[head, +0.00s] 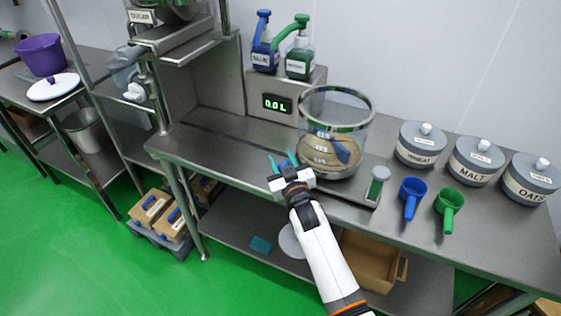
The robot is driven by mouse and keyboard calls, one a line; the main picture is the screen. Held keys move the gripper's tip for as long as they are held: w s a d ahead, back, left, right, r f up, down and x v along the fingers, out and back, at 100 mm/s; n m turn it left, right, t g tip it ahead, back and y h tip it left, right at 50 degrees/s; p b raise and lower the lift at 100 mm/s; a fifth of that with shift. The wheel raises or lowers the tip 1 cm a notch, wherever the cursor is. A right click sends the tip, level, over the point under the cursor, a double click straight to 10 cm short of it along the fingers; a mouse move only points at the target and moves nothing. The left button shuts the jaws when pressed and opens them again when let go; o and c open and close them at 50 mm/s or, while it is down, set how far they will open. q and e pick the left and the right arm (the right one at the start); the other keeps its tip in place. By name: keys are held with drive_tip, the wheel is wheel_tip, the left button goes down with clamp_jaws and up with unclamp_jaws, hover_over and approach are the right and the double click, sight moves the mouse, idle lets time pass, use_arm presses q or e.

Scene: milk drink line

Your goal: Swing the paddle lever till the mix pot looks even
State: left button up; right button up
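The mix pot, a clear vessel (348,110) with a metal rim, stands on the steel counter. Tan contents with dark markings show low in it, and a blue paddle-like piece (342,150) shows through its wall. I cannot tell which piece is the paddle lever. My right gripper (282,162) is at the counter's front edge, left of the pot and apart from it. Its teal fingers are spread. A small blue patch shows between them; I cannot tell what it is. My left gripper is out of view.
A display (277,103) and blue (263,50) and green (299,58) pump bottles stand behind the pot. Lidded wheat (421,145), malt (475,162) and oats (530,180) canisters and blue (412,195) and green (448,207) scoops are at right. The counter's left is clear.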

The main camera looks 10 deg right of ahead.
drive_tip(key=shift+o, duration=0.3)
drive_tip(key=shift+w+d+r, duration=0.1)
drive_tip(key=shift+d, duration=0.3)
drive_tip(key=shift+a, duration=0.1)
drive_tip(key=shift+s, duration=0.35)
drive_tip(key=s, duration=1.1)
drive_tip(key=shift+s+d+b, duration=0.25)
drive_tip(key=shift+d+b, duration=0.1)
drive_tip(key=shift+b, duration=0.1)
